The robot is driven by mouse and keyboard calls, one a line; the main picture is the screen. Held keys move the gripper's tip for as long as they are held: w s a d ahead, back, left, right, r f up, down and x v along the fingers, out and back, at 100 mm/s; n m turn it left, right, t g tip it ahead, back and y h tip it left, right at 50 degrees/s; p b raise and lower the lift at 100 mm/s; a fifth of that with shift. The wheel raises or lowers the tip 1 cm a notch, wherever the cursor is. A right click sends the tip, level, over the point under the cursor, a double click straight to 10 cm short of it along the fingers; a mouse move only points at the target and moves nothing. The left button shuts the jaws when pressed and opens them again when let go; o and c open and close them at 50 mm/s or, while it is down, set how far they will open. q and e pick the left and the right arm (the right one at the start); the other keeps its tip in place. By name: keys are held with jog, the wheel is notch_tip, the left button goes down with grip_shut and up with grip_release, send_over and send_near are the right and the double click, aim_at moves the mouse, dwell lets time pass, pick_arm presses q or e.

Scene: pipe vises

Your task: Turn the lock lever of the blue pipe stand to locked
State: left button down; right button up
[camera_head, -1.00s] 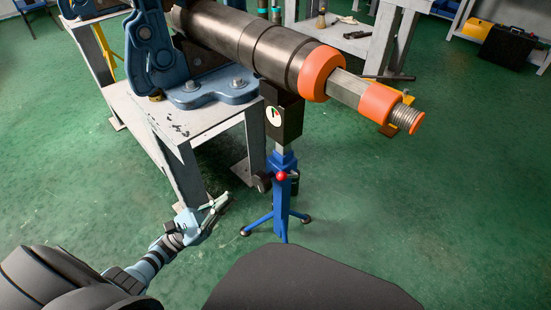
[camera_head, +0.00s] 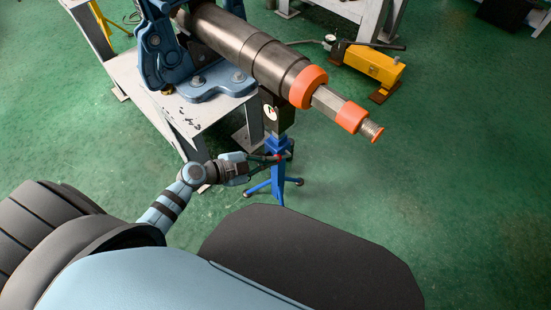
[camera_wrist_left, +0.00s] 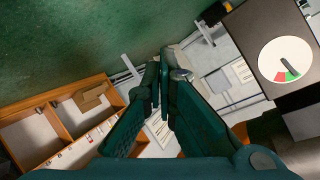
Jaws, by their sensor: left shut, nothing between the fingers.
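The blue pipe stand (camera_head: 278,188) stands on the floor under the pipe (camera_head: 245,42). Its dark head box (camera_head: 279,112) carries a round white dial, which shows large in the left wrist view (camera_wrist_left: 284,57) with a red and a green sector and a dark pointer near them. My left gripper (camera_head: 274,160) is at the stand's post, below the head box. Its fingers are together and empty in the left wrist view (camera_wrist_left: 164,72). The lever's red knob is mostly hidden near the fingertips; I cannot tell whether they touch it. My right gripper is out of view.
A grey bench (camera_head: 182,122) with a blue pipe vise (camera_head: 158,45) stands left of the stand. A yellow pump unit (camera_head: 370,65) lies on the floor behind. An orange-brown divided box (camera_wrist_left: 62,125) shows in the left wrist view. The green floor at right is clear.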

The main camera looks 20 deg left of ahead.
aim_at(281, 159)
pick_arm(q)
jog(key=w+f+b, duration=0.2)
jog(key=w+d+f+b, duration=0.1)
jog(key=w+f+b, duration=0.3)
jog(key=shift+d+f+b, duration=0.1)
jog(key=shift+d+b, duration=0.2)
jog(key=shift+d, duration=0.1)
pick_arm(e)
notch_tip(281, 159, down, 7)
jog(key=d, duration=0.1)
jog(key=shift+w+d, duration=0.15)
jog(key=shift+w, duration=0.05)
